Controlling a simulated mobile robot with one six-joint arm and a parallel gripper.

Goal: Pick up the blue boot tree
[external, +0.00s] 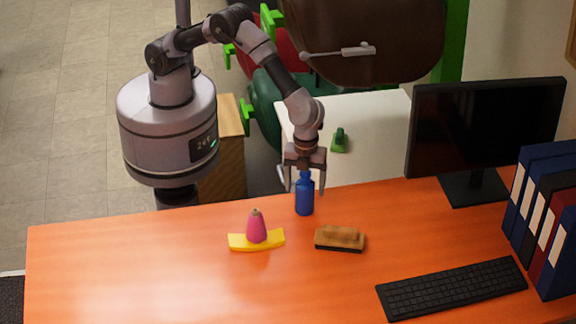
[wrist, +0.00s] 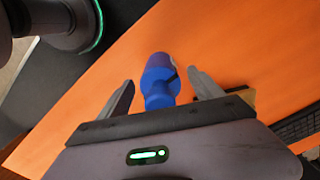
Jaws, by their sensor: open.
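The blue boot tree (external: 304,197) stands upright on the orange desk, close to its far edge. My gripper (external: 305,188) is directly above it, pointing down, with the fingers apart around its narrow upper part. In the wrist view the blue boot tree (wrist: 160,80) lies between the two spread fingertips (wrist: 160,82). Gaps show on both sides, so the fingers do not appear to touch it. Its top is partly hidden by my gripper in the external view.
A pink object (external: 256,227) sits on a yellow piece (external: 240,243) to the left. A brush (external: 340,238) lies close on the right. A keyboard (external: 452,289), monitor (external: 484,125) and binders (external: 541,205) fill the right side. The desk's left part (external: 120,265) is clear.

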